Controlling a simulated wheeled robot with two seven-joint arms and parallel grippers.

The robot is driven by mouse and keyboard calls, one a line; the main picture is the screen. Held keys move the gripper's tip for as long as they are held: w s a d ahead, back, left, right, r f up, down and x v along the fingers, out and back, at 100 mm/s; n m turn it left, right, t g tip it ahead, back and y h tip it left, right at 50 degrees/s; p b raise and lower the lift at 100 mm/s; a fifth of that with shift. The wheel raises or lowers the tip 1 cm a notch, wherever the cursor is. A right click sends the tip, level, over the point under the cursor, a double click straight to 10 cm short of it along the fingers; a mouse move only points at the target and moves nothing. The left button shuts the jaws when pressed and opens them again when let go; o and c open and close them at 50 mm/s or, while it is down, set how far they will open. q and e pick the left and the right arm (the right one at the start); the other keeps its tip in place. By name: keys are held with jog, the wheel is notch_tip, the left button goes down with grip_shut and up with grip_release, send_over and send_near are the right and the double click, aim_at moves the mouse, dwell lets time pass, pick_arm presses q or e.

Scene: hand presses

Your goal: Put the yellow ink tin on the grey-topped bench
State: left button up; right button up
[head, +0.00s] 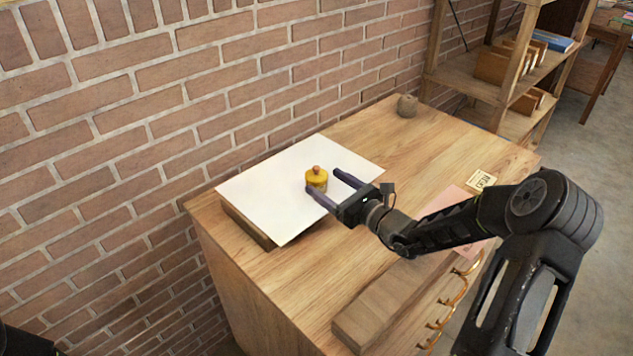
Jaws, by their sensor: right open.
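The yellow ink tin (316,182) is a small round tin with an orange-brown knob on its lid. It stands upright on a white sheet or board (265,190) on the wooden cabinet. My right gripper (323,180) is open, with one dark finger at the tin's near left side and the other to its right. The tin is at the fingertips; I cannot tell whether they touch it. My left gripper is not in view. I see no grey-topped bench in this view.
The cabinet's wooden top (345,255) holds a small grey-brown pot (407,106), a pale label card (481,181), a pink sheet (446,201) and a wooden block (375,308). A brick wall runs behind. A shelf rack (478,82) stands back right. Grey floor is clear at right.

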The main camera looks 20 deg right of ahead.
jog(key=x, duration=0.3)
dwell(0.5)
grip_shut()
dwell(0.7)
